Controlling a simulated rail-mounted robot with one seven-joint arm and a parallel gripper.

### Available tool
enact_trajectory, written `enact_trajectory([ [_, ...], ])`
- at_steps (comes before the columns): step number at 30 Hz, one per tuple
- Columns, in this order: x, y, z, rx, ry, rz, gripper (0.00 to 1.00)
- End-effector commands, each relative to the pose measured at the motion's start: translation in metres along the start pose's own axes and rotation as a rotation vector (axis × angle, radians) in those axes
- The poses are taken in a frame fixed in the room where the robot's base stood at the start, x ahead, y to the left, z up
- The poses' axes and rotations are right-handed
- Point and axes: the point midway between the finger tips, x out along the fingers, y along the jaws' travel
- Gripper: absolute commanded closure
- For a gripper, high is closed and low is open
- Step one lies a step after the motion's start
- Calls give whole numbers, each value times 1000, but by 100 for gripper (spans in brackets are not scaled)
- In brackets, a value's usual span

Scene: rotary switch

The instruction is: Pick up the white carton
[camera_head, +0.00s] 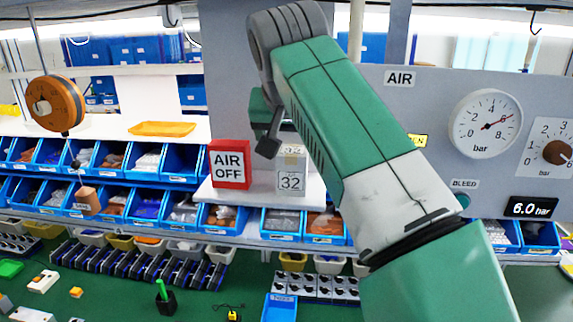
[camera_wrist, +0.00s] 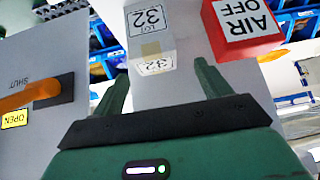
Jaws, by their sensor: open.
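The white carton (camera_head: 291,178) with a "32" label and a tan tape patch on top stands upright on a white shelf (camera_head: 262,193), to the right of a red "AIR OFF" block (camera_head: 230,164). In the wrist view the carton (camera_wrist: 150,22) appears upside down, ahead of the finger gap. My gripper (camera_wrist: 160,82) is open, with its two green fingers apart and nothing between them. In the head view a dark finger of my gripper (camera_head: 268,143) shows just left of the carton's top; the rest of it is mostly hidden. I see no contact with the carton.
The red block (camera_wrist: 242,28) stands close beside the carton. A grey panel (camera_head: 500,85) with a gauge and dials rises to the right. An orange handle (camera_wrist: 30,95) sticks out from the panel at left in the wrist view. Blue bins (camera_head: 280,222) line the rack below the shelf.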

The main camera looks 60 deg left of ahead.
Motion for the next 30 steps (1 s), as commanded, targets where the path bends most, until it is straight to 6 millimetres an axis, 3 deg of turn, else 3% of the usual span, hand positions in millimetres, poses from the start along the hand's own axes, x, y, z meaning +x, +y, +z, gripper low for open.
enact_trajectory([
  [3,-4,5,8,15,-91,46,24],
  [9,-1,6,11,19,-109,51,24],
  [19,28,5,12,17,-107,50,24],
  [27,70,3,16,17,-105,49,24],
  [30,74,3,17,18,-105,49,24],
])
